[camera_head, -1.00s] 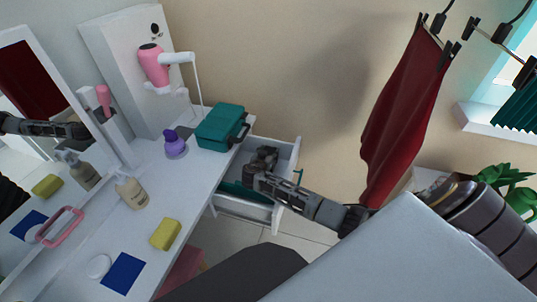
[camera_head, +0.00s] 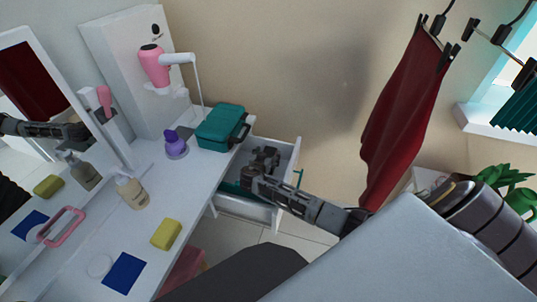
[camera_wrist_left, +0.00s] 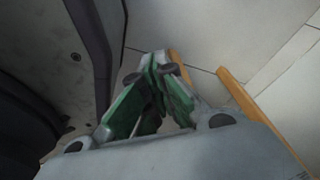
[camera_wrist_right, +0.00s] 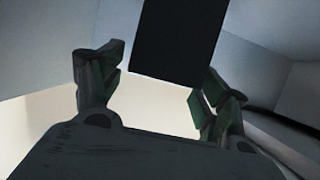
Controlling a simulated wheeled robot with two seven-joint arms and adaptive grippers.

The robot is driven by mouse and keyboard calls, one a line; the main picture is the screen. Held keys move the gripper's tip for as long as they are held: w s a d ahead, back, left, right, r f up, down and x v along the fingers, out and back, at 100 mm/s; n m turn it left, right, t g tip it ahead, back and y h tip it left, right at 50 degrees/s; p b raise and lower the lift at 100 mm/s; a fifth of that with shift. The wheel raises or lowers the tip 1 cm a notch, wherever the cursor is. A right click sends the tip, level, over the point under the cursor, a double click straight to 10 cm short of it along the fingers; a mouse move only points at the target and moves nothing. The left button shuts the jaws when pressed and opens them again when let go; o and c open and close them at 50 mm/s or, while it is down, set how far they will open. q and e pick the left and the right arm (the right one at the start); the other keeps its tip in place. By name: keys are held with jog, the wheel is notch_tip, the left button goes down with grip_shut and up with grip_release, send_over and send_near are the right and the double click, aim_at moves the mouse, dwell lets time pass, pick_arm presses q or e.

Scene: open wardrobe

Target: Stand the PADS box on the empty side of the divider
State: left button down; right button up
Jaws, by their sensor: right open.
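My right gripper (camera_head: 265,156) is over the open drawer (camera_head: 284,160) at the right end of the white table. In the right wrist view the fingers (camera_wrist_right: 163,82) are spread apart. A dark, flat-faced block (camera_wrist_right: 176,38) shows ahead, between and beyond the fingertips; I cannot tell whether it is the PADS box or the divider. No PADS lettering is readable in any view. A teal strip (camera_head: 236,188) lies low in the drawer, and my arm hides part of the inside. My left gripper (camera_wrist_left: 158,66) shows only in its wrist view, fingertips together above the floor, nothing visible between them.
A yellow block (camera_head: 166,234), beige bottle (camera_head: 132,192) and blue square (camera_head: 124,273) are further along. A red cloth (camera_head: 408,115) hangs at right.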

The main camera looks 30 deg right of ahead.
pick_arm(q)
jog(key=shift+s+a+f+p, duration=0.15)
jog(key=shift+s+a+p, duration=0.2)
jog(key=shift+s, duration=0.4)
pick_arm(e)
jog(key=v, duration=1)
pick_arm(q)
jog(key=shift+w, duration=0.2)
pick_arm(e)
jog(key=shift+r, duration=0.1)
